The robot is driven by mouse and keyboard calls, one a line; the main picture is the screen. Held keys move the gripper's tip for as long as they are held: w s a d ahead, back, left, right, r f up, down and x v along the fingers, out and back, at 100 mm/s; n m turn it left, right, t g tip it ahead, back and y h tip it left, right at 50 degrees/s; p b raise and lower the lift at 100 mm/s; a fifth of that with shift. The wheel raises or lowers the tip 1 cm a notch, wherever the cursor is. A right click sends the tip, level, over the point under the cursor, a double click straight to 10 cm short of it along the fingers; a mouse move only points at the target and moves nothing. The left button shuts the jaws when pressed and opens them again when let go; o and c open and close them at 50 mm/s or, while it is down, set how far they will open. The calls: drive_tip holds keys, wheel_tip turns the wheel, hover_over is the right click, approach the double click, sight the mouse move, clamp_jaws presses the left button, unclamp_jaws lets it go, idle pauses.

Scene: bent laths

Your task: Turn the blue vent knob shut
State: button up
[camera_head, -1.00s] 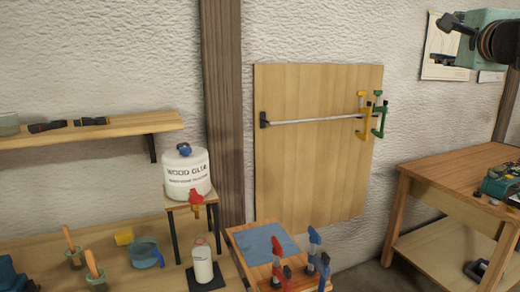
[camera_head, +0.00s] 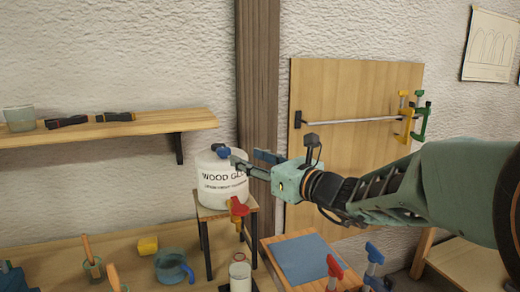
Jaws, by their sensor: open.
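The blue vent knob (camera_head: 221,151) sits on top of the white wood glue container (camera_head: 218,195), which stands on a small raised wooden stand. My gripper (camera_head: 238,161) reaches in from the right, its fingers open at the knob's right side. Whether a finger touches the knob I cannot tell. The fingers and wrist hide the container's upper right part and some of its lettering. A red tap (camera_head: 237,207) is at the container's lower front.
A white bottle (camera_head: 240,277) stands below the tap. A wall shelf (camera_head: 110,131) is at upper left. Clamps and a blue cloth (camera_head: 302,259) lie at lower right.

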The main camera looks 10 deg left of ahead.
sight(227, 151)
drive_tip(key=x, duration=0.5)
drive_tip(key=p+x, duration=0.1)
drive_tip(key=x, duration=0.5)
drive_tip(key=shift+s+a+p, duration=0.15)
drive_tip(key=shift+s+p, duration=0.15)
drive_tip(key=shift+c, duration=0.3)
drive_tip(key=c, duration=1.1)
drive_tip(key=shift+c, duration=0.2)
